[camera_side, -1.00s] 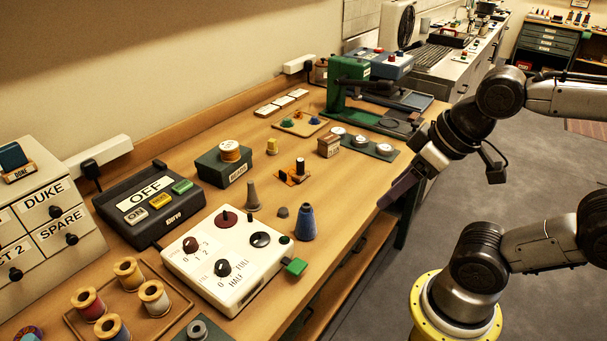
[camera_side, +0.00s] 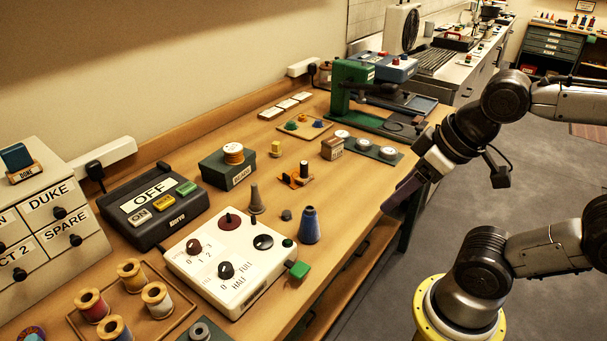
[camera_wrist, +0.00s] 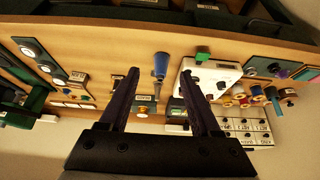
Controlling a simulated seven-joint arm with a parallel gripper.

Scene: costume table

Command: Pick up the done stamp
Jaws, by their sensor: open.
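The done stamp (camera_side: 16,156) is a small teal block on a wooden base with a label reading DONE. It stands upright on top of the pale drawer cabinet (camera_side: 58,171) at the far left of the side view. My gripper (camera_side: 398,198) hangs past the table's front edge at the right, far from the stamp and pointing down and to the left. In the wrist view my gripper (camera_wrist: 158,80) has its two dark fingers spread with nothing held between them. The cabinet's labelled drawers (camera_wrist: 243,128) show there upside down; I cannot make out the stamp in that view.
Between my gripper and the cabinet are a blue cone (camera_side: 309,226), a white dial panel (camera_side: 224,286), a black OFF switch box (camera_side: 140,228) and a tray (camera_side: 172,325) of thread spools. A green press (camera_side: 346,85) stands behind. Bare wood shows along the table's front.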

